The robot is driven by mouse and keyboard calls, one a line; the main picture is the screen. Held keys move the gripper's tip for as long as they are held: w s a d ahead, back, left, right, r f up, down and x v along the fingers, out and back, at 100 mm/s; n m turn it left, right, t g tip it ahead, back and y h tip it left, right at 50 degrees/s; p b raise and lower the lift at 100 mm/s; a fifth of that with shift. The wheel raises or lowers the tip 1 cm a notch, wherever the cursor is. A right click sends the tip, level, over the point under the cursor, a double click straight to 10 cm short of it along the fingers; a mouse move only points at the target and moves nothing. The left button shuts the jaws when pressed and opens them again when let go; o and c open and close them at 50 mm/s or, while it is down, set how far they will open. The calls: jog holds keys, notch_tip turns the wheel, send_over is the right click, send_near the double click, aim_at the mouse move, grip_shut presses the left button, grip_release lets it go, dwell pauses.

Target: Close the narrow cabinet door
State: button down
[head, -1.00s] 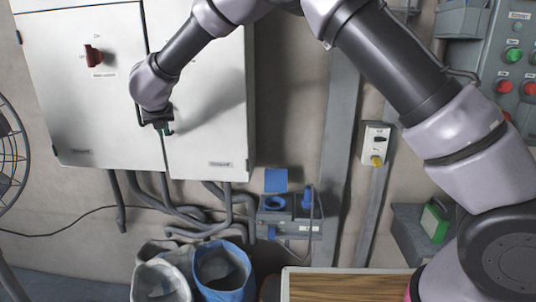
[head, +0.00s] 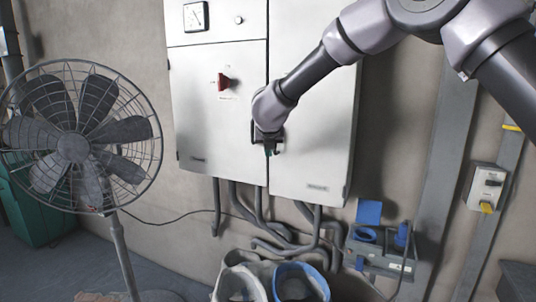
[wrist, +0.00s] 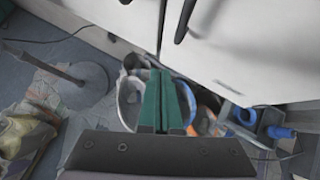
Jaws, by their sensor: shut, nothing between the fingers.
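A white wall cabinet has a wide left door (head: 215,130) with a red rotary switch (head: 222,82) and a narrower right door (head: 318,150). A thin dark seam runs between them; the right door looks flush or almost flush with the left one. My gripper (head: 270,150) is at the lower part of this seam, in front of the right door's left edge. In the wrist view my gripper's green fingers (wrist: 162,76) are together and hold nothing. The cabinet front (wrist: 245,40) lies beyond them at upper right. I cannot tell whether the gripper touches the door.
A standing fan (head: 75,145) is at left. Grey conduits (head: 262,215) run below the cabinet, above open bags or buckets (head: 300,284). A grey-blue box (head: 385,255) is on the wall at lower right, with a switch box (head: 487,188) farther right.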

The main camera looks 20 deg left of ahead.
jog(key=a+v, duration=0.1)
jog(key=v, duration=0.7)
jog(key=shift+s+r, duration=0.2)
jog(key=shift+s, duration=0.2)
